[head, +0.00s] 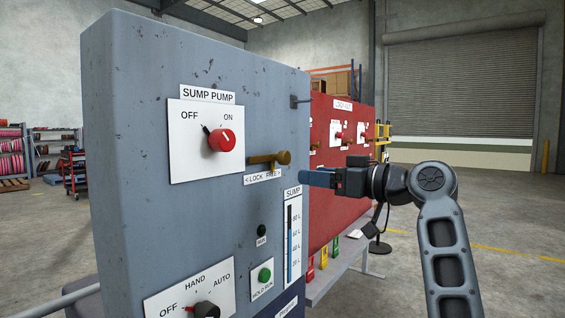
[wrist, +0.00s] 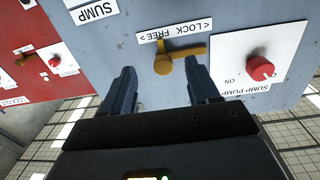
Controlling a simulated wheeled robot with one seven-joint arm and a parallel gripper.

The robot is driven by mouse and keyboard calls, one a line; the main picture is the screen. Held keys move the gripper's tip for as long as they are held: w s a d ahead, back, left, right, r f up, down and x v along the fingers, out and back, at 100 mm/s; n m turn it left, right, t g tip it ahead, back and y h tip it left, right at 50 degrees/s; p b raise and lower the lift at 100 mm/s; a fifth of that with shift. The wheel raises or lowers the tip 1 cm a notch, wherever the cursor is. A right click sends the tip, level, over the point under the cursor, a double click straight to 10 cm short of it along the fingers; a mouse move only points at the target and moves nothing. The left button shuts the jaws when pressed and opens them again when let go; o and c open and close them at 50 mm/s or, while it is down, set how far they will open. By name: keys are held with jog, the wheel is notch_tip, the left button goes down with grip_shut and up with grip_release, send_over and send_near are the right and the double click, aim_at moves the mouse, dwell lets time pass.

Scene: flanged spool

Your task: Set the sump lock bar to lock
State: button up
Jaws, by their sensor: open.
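The sump lock bar (head: 262,160) is a brass-coloured bar on the grey panel, lying roughly level, with a round knob at its right end. The knob stands above the FREE side of the LOCK/FREE label (head: 262,177). In the wrist view, which is turned over, the bar (wrist: 192,50) reaches right from the knob. My gripper (head: 303,179) is open and empty, right of the knob and slightly lower in the head view. In the wrist view, my gripper (wrist: 162,68) has its blue fingers on either side of the knob, seemingly short of it.
The grey panel also carries a red sump pump knob (head: 221,140), a green hold-run button (head: 265,275), a black button (head: 262,230), a level gauge (head: 292,240) and a lower selector (head: 206,309). A red panel (head: 345,170) stands behind. Open floor lies to the right.

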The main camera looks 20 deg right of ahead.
aim_at(288, 159)
jog(key=shift+n+y, duration=0.3)
jog(key=shift+n, duration=0.1)
jog(key=w+a+r, duration=0.1)
jog(key=w, duration=0.1)
jog(key=w+a+r, duration=0.1)
jog(key=w+a, duration=0.1)
jog(key=w+a+r+p, duration=0.1)
jog(key=w, duration=0.2)
jog(key=shift+w+a, duration=0.1)
jog(key=shift+a, duration=0.2)
grip_shut()
